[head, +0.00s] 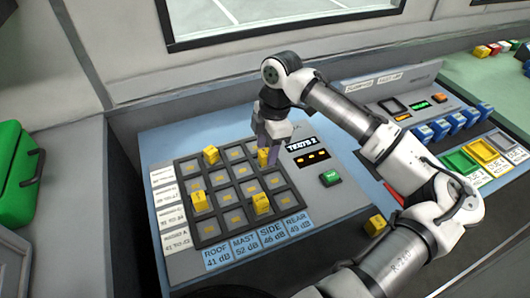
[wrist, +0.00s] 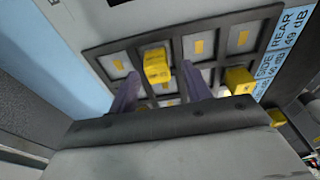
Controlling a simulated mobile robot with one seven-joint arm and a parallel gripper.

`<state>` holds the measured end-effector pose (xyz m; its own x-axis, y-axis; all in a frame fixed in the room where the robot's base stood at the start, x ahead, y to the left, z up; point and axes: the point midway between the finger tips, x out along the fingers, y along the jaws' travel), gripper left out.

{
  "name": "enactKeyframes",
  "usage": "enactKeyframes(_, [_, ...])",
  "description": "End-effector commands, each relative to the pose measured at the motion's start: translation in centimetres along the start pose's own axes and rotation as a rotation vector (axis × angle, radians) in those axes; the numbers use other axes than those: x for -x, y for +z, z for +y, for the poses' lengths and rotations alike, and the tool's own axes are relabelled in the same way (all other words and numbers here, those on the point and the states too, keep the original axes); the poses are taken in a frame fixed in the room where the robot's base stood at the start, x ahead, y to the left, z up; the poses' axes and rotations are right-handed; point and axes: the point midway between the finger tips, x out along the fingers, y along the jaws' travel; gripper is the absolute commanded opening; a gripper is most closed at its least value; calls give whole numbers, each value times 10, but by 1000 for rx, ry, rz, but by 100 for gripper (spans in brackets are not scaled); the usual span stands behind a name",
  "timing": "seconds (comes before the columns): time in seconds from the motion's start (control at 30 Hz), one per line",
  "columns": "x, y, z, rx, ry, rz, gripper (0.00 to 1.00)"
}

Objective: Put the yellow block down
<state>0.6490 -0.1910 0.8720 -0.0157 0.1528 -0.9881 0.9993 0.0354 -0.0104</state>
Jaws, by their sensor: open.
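A yellow block (head: 264,156) sits in the upper right part of the dark grid board (head: 226,228). My gripper (head: 268,148) is over this block, fingers pointing down. In the wrist view, the yellow block (wrist: 157,66) shows ahead between the two purple fingertips (wrist: 160,85), with gaps on both sides. The fingers are open and do not visibly grip it. The block seems to rest in a grid cell; its base is partly hidden. Other yellow blocks stand on the grid at upper left (head: 211,155), lower left (head: 199,201) and lower right (head: 262,204).
A loose yellow block (head: 376,225) lies right of the panel, near my arm. A small display (head: 306,155) and green button (head: 330,178) are right of the grid. A console with blue switches (head: 440,130) and trays (head: 482,150) stands farther right. A green case (head: 18,175) is at left.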

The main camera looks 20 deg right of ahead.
Motion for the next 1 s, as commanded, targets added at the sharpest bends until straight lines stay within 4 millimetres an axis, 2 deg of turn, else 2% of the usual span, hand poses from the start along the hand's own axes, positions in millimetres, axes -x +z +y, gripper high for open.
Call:
enactKeyframes(0.2, [52,0,2,1,8,-2,49])
enactKeyframes(0.4, [84,0,2,0,9,-4,49])
enactKeyframes(0.6, [96,0,1,0,8,-4,49])
enactKeyframes(1.0, [97,0,1,0,9,-4,49])
